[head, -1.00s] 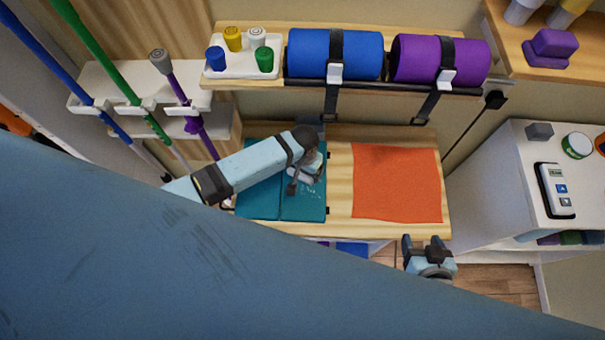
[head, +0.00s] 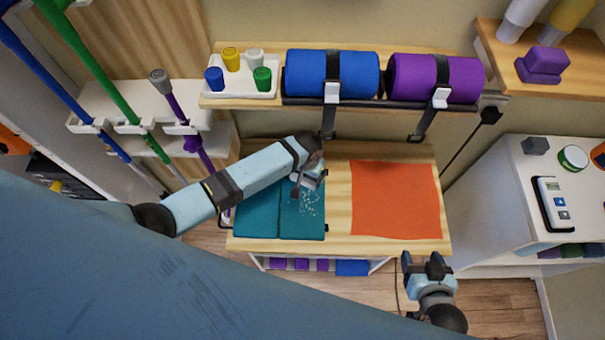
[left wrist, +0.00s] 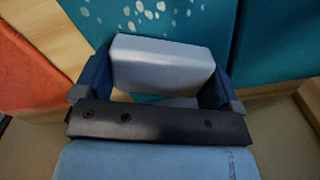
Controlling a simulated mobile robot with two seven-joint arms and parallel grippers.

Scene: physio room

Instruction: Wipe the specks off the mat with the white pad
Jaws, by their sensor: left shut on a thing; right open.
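The teal mat (head: 260,216) lies on the left part of the wooden bench, with a fold line across it. Pale specks (head: 309,203) are scattered on its right half. They also show beyond the pad in the left wrist view (left wrist: 150,10). My left gripper (head: 306,182) is over the back right of the mat, shut on the white pad (left wrist: 162,65). The pad sits between both fingers; the arm mostly hides it in the head view. I cannot tell whether it touches the mat. My right gripper (head: 428,266) is open and empty, off the bench's front right.
An orange cloth (head: 395,200) lies on the bench right of the mat. A shelf behind carries a cup tray (head: 240,88), a blue roll (head: 332,72) and a purple roll (head: 437,78). Poles (head: 92,82) stand at left; a white cabinet (head: 485,195) stands at right.

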